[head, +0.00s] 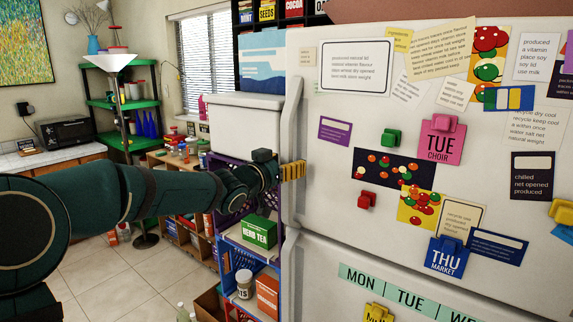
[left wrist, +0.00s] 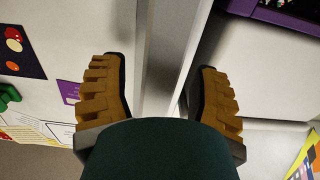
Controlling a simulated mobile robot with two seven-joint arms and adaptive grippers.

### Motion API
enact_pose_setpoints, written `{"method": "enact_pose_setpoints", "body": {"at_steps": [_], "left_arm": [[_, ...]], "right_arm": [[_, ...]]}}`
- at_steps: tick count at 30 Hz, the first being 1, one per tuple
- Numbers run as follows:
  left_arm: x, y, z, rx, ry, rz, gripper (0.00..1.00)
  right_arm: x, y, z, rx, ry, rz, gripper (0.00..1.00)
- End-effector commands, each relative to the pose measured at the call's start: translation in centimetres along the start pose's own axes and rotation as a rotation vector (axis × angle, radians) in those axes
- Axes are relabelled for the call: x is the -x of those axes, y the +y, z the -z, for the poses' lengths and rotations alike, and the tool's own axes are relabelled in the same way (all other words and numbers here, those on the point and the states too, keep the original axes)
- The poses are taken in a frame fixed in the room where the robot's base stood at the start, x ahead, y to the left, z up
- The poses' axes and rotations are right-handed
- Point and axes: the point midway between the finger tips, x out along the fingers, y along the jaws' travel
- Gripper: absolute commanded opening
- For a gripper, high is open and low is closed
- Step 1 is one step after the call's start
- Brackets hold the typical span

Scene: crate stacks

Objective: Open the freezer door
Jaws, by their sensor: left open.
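A white fridge-freezer fills the right of the head view, with a large upper door (head: 345,140) and a lower door (head: 345,285). Which of them is the freezer door cannot be told. A long vertical handle (head: 294,110) runs along the upper door's left edge. The lower door has its own handle (head: 289,265) below. My left gripper (head: 293,170) is at the middle of the upper handle. In the left wrist view its ribbed yellow fingers (left wrist: 161,64) are apart, one on each side of the pale handle bar (left wrist: 158,70). Contact cannot be told. My right gripper is out of view.
Just left of the fridge, a shelf of crates holds a white box (head: 245,125), a green herb tea box (head: 259,231) and a jar (head: 244,284). Magnets and papers cover both doors. Tiled floor (head: 110,275) is open at the lower left.

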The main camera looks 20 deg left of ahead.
Motion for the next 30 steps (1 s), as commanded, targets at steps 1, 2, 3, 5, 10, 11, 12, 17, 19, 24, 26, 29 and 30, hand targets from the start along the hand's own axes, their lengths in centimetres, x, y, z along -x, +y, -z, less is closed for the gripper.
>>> {"method": "enact_pose_setpoints", "body": {"at_steps": [1, 2, 3, 5, 10, 11, 12, 17, 19, 24, 26, 29, 30], "left_arm": [[-0.18, 0.02, 0.03, 0.0, 0.001, 0.0, 0.62], [-0.23, 0.02, 0.02, 0.0, 0.0, 0.0, 0.62], [-0.26, 0.03, 0.01, 0.0, 0.0, 0.0, 0.62], [-0.27, 0.03, 0.0, 0.0, 0.0, 0.0, 0.62], [-0.25, 0.02, 0.0, 0.0, 0.0, 0.0, 0.57], [-0.24, 0.02, -0.01, 0.0, 0.0, 0.0, 0.46], [-0.24, 0.02, -0.01, 0.0, 0.0, 0.0, 0.32], [-0.23, 0.02, -0.01, 0.0, 0.0, 0.0, 0.0], [-0.23, 0.02, 0.01, 0.0, 0.0, 0.0, 0.0], [-0.24, 0.03, 0.03, 0.0, 0.0, 0.0, 0.0], [-0.25, 0.06, 0.03, 0.0, 0.001, 0.0, 0.0], [-0.3, 0.21, 0.01, 0.0, 0.001, 0.0, 0.0], [-0.34, 0.3, -0.01, 0.0, 0.001, 0.001, 0.0]], "right_arm": [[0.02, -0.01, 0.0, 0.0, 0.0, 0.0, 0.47], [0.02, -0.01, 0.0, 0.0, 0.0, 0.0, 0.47], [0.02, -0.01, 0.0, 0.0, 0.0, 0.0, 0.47], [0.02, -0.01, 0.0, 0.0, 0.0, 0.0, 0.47], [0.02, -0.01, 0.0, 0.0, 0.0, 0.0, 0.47], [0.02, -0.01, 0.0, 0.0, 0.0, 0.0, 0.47], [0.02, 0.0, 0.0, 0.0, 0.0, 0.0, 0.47], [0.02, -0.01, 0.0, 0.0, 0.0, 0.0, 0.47], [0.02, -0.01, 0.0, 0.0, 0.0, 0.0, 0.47], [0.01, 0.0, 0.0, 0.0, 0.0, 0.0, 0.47], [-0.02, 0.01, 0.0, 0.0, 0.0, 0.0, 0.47], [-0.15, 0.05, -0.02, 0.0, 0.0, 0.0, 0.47], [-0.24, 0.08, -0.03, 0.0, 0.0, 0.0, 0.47]]}}
